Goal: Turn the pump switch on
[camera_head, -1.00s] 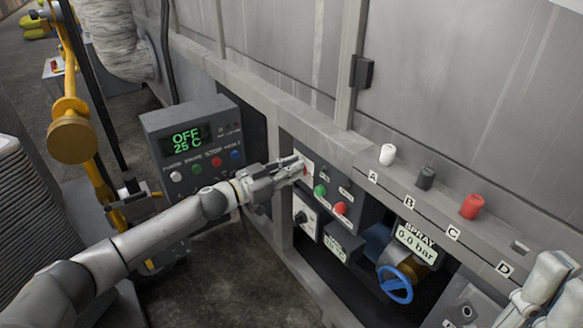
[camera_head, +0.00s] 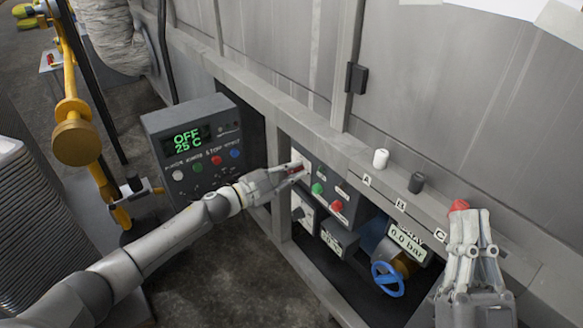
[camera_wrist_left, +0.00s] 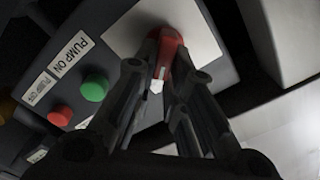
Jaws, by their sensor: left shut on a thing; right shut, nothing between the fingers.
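The pump switch is a red handle (camera_wrist_left: 168,50) on a pale square plate (camera_wrist_left: 198,38) in the left wrist view, beside a "PUMP ON" label (camera_wrist_left: 72,54). My left gripper (camera_wrist_left: 165,72) is shut on this red handle. In the head view my left gripper (camera_head: 300,171) reaches the pale plate (camera_head: 297,157) on the grey panel, with a bit of the red handle showing at its fingers. My right gripper (camera_head: 470,222) is shut and empty at the lower right, in front of a red cap (camera_head: 458,205).
A green button (camera_head: 317,188) and a red button (camera_head: 336,205) sit beside the switch. A control box (camera_head: 186,139) reading "OFF 25 C" stands left. A blue handwheel (camera_head: 388,279) is below right. A white cap (camera_head: 380,158) and a dark cap (camera_head: 416,182) stand on the ledge.

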